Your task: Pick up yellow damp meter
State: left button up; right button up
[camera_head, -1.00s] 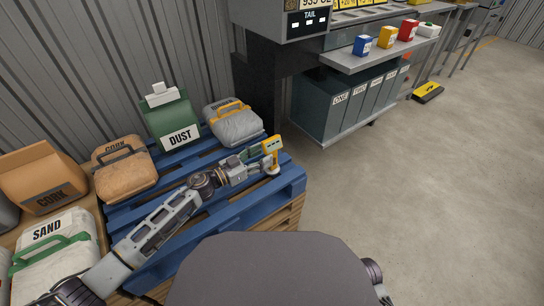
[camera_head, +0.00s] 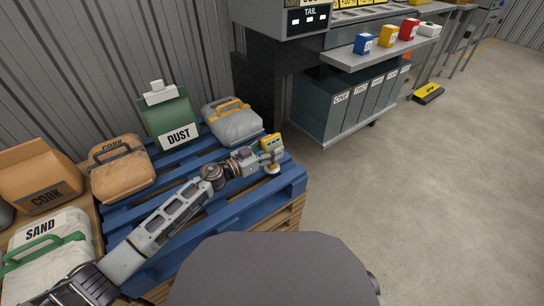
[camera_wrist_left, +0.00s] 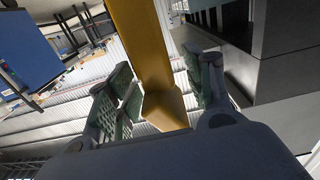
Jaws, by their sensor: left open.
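The yellow damp meter (camera_head: 271,140) stands upright on a small pale base near the right corner of the blue pallet (camera_head: 287,181). My left gripper (camera_head: 266,153) reaches it from the left and is open, with its fingers at the meter. In the left wrist view the yellow body of the meter (camera_wrist_left: 143,45) stands between the two green-padded fingers of the left gripper (camera_wrist_left: 164,85). A gap shows beside the right-hand finger; contact on the other side is unclear. My right gripper is not in view.
On the pallet behind my left arm are a grey bag with a yellow handle (camera_head: 233,124) and a green DUST bag (camera_head: 171,120). CORK bags (camera_head: 122,172) and a SAND bag (camera_head: 48,240) are at left.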

aim_at(272, 137)
pick_arm(q)
jog(key=shift+w+d, duration=0.1)
jog(key=shift+d, duration=0.1)
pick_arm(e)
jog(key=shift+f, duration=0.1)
pick_arm(q)
jog(key=shift+c, duration=0.4)
grip_shut()
jog(key=shift+r, duration=0.2)
jog(key=shift+r+p, duration=0.4)
notch_tip(272, 137, up, 8)
jog(key=p, duration=0.5)
jog(key=shift+r+p, duration=0.45)
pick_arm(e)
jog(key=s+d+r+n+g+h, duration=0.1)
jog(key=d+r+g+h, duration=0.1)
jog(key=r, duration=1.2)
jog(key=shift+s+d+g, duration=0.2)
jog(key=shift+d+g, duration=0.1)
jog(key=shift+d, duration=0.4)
